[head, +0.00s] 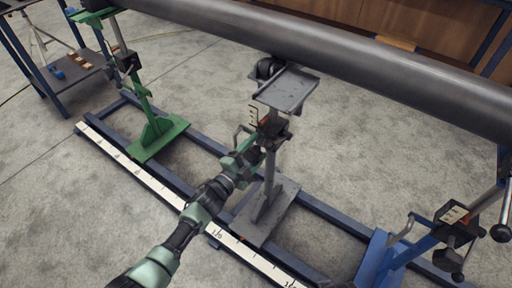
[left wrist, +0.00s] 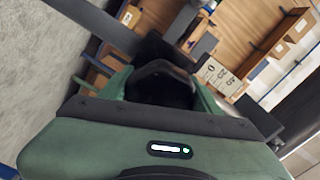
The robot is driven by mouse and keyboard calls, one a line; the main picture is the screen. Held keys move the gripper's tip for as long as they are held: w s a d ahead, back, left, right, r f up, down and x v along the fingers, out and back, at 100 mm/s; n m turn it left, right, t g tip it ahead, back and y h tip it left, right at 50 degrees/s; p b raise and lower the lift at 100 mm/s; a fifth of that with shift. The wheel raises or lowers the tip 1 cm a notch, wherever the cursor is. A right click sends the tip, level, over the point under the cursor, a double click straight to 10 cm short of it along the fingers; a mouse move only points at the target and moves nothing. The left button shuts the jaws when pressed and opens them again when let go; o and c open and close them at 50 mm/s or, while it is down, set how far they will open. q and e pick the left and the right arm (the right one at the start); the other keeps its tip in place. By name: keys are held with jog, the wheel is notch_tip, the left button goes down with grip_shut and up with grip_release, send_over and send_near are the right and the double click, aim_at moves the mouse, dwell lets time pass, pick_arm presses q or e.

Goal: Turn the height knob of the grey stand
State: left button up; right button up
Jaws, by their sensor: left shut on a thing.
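The grey stand (head: 270,176) is upright on the blue rail frame, with a flat grey top plate (head: 287,91) and rollers just under the pipe. My left gripper (head: 252,158) reaches up to the stand's column, just below its collar and small scale. It is shut on the stand's height knob. The head view mostly hides the knob behind the gripper. In the left wrist view, a dark rounded knob (left wrist: 160,84) sits between the two green fingers. My right gripper is in neither view.
A long grey pipe (head: 330,48) runs across above the stands. A green stand (head: 150,133) is at the left and a blue stand (head: 385,258) at the right. A white ruler (head: 160,187) lies along the rail frame. Bare concrete floor lies around.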

aim_at(249, 157)
pick_arm(q)
jog(key=shift+n, duration=0.7)
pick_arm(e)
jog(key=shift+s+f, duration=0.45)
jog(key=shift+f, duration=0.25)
pick_arm(q)
jog(key=shift+f, duration=0.1)
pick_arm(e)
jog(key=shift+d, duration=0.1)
pick_arm(q)
jog(key=o, duration=1.4)
jog(key=shift+c, duration=0.2)
jog(key=shift+s, duration=0.1)
jog(key=shift+s+a+p, duration=0.25)
jog(key=shift+a+p, duration=0.05)
jog(key=p+v, duration=0.1)
jog(key=v, duration=0.6)
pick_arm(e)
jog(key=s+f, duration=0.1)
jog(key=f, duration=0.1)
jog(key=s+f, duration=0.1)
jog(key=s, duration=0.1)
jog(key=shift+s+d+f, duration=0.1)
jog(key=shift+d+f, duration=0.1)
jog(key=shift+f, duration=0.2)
